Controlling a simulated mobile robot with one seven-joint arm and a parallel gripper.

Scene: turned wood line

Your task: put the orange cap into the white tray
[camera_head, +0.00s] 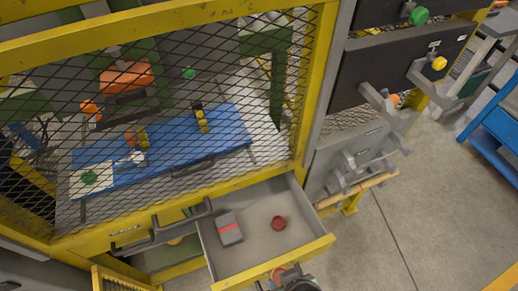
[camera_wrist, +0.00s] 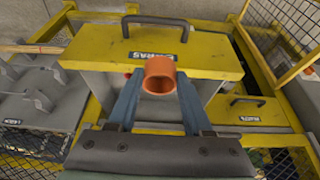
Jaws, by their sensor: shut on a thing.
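My gripper (camera_wrist: 159,88) is shut on the orange cap (camera_wrist: 160,66), held between its two blue-grey fingers in the wrist view. The cap's hollow, open side faces the wrist camera. In the head view the cap (camera_head: 278,271) shows at the bottom, by the front edge of the open drawer, with my gripper (camera_head: 287,277) partly cut off by the frame. A white flat square (camera_head: 92,180) with a green piece on it lies on the blue table behind the mesh; it may be the white tray, but I cannot tell whether it has a rim.
The open grey drawer (camera_head: 258,247) holds a red round piece (camera_head: 278,223) and a grey block with a red band (camera_head: 229,229). Yellow-framed black mesh (camera_head: 240,80) stands between me and the blue table (camera_head: 215,140). Clear floor (camera_head: 430,220) lies to the right.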

